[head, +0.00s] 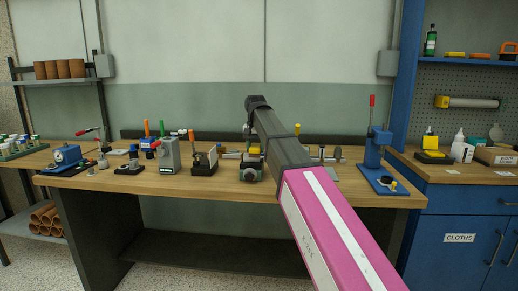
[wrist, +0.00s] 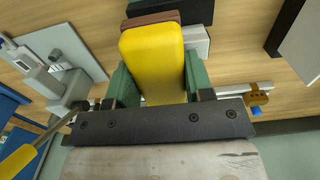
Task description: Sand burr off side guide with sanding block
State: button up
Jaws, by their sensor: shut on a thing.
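A yellow block with a reddish-brown face, the sanding block (wrist: 152,62), sits between two green side pieces in the wrist view. My gripper (wrist: 155,90) is shut on it. In the head view my gripper (head: 253,138) is over the middle of the bench, with a little yellow (head: 254,149) showing below it. A pale metal bar, which may be the side guide (wrist: 235,88), runs out at the right in the wrist view, with a brass-coloured fitting and a blue tip at its end. I cannot see a burr, nor whether the block touches the bar.
The wooden bench (head: 110,180) holds several fixtures on the left. A blue press with a red handle (head: 374,160) stands on the right. A blue cabinet (head: 460,225) with a pegboard stands further right. The bench's front strip is mostly clear.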

jog(key=shift+w+a+f, duration=0.15)
jog(key=shift+a, duration=2.35)
jog(key=shift+d, duration=1.15)
jog(key=shift+s+d, duration=0.15)
jog(key=shift+d, duration=1)
jog(key=shift+s+d, duration=0.1)
jog(key=shift+d, duration=1.05)
jog(key=shift+r, duration=3.5)
